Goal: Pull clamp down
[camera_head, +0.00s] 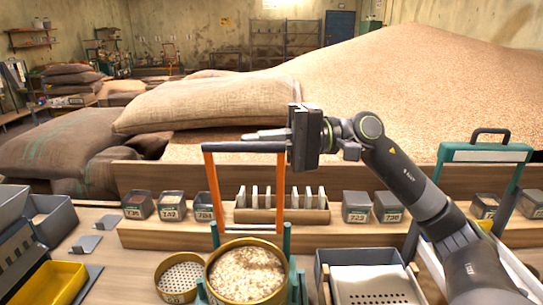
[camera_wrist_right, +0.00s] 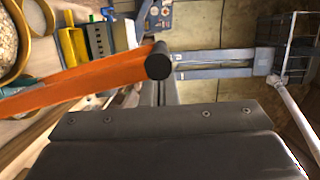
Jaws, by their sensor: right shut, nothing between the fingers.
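The clamp is an upright frame with two orange side arms (camera_head: 213,190) and a dark crossbar (camera_head: 235,147) on top. It stands raised over a round sieve (camera_head: 246,272) full of pale grain. My right gripper (camera_head: 252,135) is at the crossbar's right end, fingers pointing left along it, just above or behind it; contact is unclear. The fingers are shut with nothing between them. In the right wrist view, an orange arm (camera_wrist_right: 85,82) and the bar's black round end (camera_wrist_right: 158,66) are close in front of the gripper. My left gripper is out of view.
A wooden rack with pale plates (camera_head: 281,214) stands behind the clamp, with small labelled boxes (camera_head: 357,206) on either side. An empty sieve (camera_head: 181,278) is left of the full one. A green-handled frame (camera_head: 486,153) stands at right. Grain sacks (camera_head: 210,103) lie behind.

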